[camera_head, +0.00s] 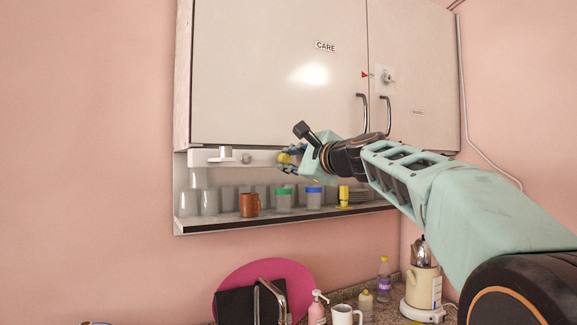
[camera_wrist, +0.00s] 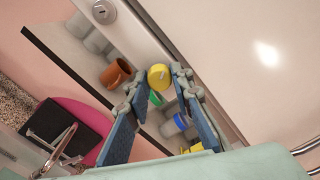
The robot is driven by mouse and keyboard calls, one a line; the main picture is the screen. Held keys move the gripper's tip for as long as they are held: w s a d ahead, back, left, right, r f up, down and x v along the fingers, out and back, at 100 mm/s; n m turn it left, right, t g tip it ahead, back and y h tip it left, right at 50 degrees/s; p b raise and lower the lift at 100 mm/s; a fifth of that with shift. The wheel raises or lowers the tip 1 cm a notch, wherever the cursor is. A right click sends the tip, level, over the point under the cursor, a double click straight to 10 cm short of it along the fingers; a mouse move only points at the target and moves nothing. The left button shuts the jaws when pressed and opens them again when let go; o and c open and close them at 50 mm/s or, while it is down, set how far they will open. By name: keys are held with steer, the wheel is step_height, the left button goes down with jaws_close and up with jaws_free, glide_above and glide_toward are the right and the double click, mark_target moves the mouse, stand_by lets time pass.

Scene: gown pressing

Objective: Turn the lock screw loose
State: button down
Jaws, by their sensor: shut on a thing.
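A round yellow knob (camera_head: 284,158), which I take to be the lock screw, sits at the white rail (camera_head: 214,156) under the cabinet. In the wrist view the yellow knob (camera_wrist: 158,76) shows between my two fingertips, with a pale slot or mark on its face. My gripper (camera_head: 287,160) is shut on the knob; in the wrist view my gripper (camera_wrist: 160,82) has one blue-padded finger on each side of it. The head view partly hides the knob and rail behind my fingers. I cannot tell how far the screw is turned.
A closed white cabinet (camera_head: 270,65) hangs directly above my gripper. On the shelf (camera_head: 230,226) below stand glasses, a brown mug (camera_head: 249,205), green-lidded and blue-lidded jars (camera_head: 314,198), and a yellow item (camera_head: 344,196). A round metal fitting (camera_wrist: 103,11) sits on the rail.

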steer(key=shift+r+n, duration=0.1)
steer(key=shift+n, duration=0.5)
steer(key=c, duration=1.7)
jaws_free()
steer(key=shift+v, duration=3.8)
steer(key=shift+b, duration=0.3)
